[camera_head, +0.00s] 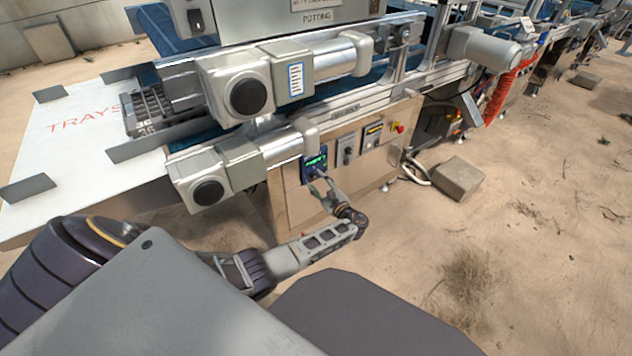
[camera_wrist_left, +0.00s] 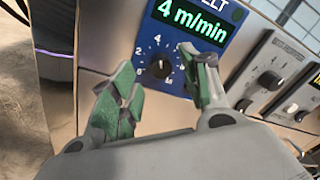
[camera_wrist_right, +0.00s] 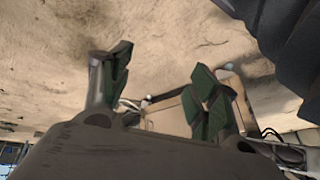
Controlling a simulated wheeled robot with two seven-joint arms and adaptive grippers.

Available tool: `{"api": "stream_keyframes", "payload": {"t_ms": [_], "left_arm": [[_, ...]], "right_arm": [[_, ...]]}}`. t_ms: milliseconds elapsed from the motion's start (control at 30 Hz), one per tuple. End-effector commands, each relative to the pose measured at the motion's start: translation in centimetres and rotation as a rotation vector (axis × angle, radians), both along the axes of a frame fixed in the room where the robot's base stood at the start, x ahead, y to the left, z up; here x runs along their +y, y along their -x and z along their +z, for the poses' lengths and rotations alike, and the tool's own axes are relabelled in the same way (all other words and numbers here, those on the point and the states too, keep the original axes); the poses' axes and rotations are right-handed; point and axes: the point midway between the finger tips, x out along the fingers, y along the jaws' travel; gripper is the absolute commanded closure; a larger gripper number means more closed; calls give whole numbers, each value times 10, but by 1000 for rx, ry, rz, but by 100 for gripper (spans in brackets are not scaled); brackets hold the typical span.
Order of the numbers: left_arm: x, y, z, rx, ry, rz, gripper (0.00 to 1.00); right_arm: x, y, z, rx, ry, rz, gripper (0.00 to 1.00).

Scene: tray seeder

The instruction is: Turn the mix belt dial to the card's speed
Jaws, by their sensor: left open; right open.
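The mix belt dial (camera_wrist_left: 163,68) is a small black knob on a blue panel (camera_wrist_left: 226,52), with a number scale around it. The display (camera_wrist_left: 193,19) above it reads 4 m/min in green. My left gripper (camera_wrist_left: 157,72) is open, its green-padded fingers either side of the dial in the left wrist view; I cannot tell if they touch it. In the head view the left gripper (camera_head: 320,184) is at the blue panel (camera_head: 314,164). A white card with a blue border (camera_head: 296,79) is on the upper motor housing; its text is unreadable. My right gripper (camera_wrist_right: 161,72) is open and empty.
Grey control boxes (camera_head: 347,150) with knobs and a red button (camera_head: 398,127) are right of the panel. Motor housings (camera_head: 208,185) overhang at its upper left. A stone block (camera_head: 458,179) lies on the sand. The right gripper faces open sand.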

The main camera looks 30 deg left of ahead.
Motion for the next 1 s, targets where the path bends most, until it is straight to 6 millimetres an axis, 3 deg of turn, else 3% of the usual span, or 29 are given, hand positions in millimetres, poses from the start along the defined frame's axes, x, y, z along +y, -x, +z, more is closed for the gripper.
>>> {"api": "stream_keyframes", "payload": {"t_ms": [233,633,1000], "left_arm": [[19,-10,0,-2,-1,0,54],[22,-11,0,-1,0,0,54],[22,-11,0,-1,0,0,100]], "right_arm": [[4,6,-18,2,-20,-5,39],[4,1,-15,-17,-25,-6,39],[4,0,-15,-17,-22,-5,39]]}}
